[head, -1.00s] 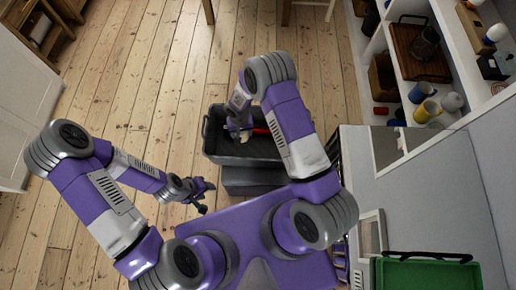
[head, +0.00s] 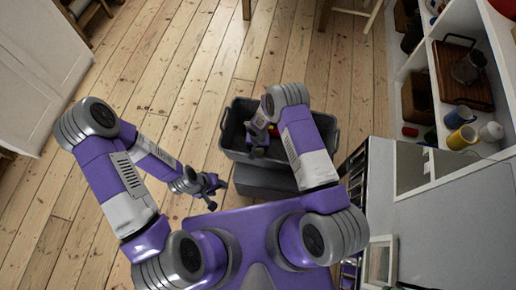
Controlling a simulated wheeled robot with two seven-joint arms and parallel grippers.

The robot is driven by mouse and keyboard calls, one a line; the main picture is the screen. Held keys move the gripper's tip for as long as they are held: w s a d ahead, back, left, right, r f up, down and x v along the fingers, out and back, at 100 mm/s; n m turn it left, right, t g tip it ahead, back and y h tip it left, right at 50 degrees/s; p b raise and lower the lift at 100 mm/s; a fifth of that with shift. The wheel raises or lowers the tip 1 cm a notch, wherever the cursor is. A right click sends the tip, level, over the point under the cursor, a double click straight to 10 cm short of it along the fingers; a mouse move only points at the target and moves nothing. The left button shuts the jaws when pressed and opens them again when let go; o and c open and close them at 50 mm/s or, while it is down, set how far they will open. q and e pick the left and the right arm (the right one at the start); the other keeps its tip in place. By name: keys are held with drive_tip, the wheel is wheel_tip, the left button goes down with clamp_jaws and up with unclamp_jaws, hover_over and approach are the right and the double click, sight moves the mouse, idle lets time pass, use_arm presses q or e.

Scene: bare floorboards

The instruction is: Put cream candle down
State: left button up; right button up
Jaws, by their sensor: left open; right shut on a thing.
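My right gripper (head: 257,151) reaches down into a dark grey tub (head: 228,135). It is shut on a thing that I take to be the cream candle. The candle cannot be made out now, as the gripper and wrist cover it. I cannot tell whether it touches the tub's floor. My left gripper (head: 214,191) is open and empty, low over the floor to the left of the tub.
A small red item (head: 273,130) shows in the tub beside my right wrist. A dark grey block (head: 262,181) is directly below the tub in the picture. White shelves with a yellow mug (head: 460,114) stand at right. Floorboards (head: 165,75) are clear at left.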

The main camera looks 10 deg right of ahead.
drive_tip(key=shift+f, duration=0.15)
drive_tip(key=o, duration=1.2)
wheel_tip(320, 180, up, 12)
drive_tip(key=p, duration=0.4)
drive_tip(key=shift+r, duration=0.2)
